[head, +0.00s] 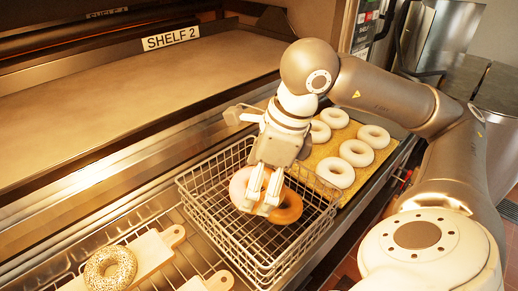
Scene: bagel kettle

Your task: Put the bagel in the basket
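My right gripper (260,208) reaches down into the wire basket (210,211), its fingers pointing down with a narrow gap between them. A brown bagel (290,206) is at the fingers, inside the basket's outline. A paler rounded part (239,187) shows left of the fingers; I cannot tell if it is the same bagel or another one. The fingers hide the part between, so I cannot tell if they grip it or if it rests on the basket floor. A seeded bagel (92,271) lies on a wooden board (151,252) at the lower left. My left gripper is not in view.
A tray (398,143) with several white rings (356,153) is behind the basket to the right. A second board (207,283) shows at the bottom edge. A wire rack lies beneath the boards. The shelf labelled SHELF 2 (171,38) is empty where visible.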

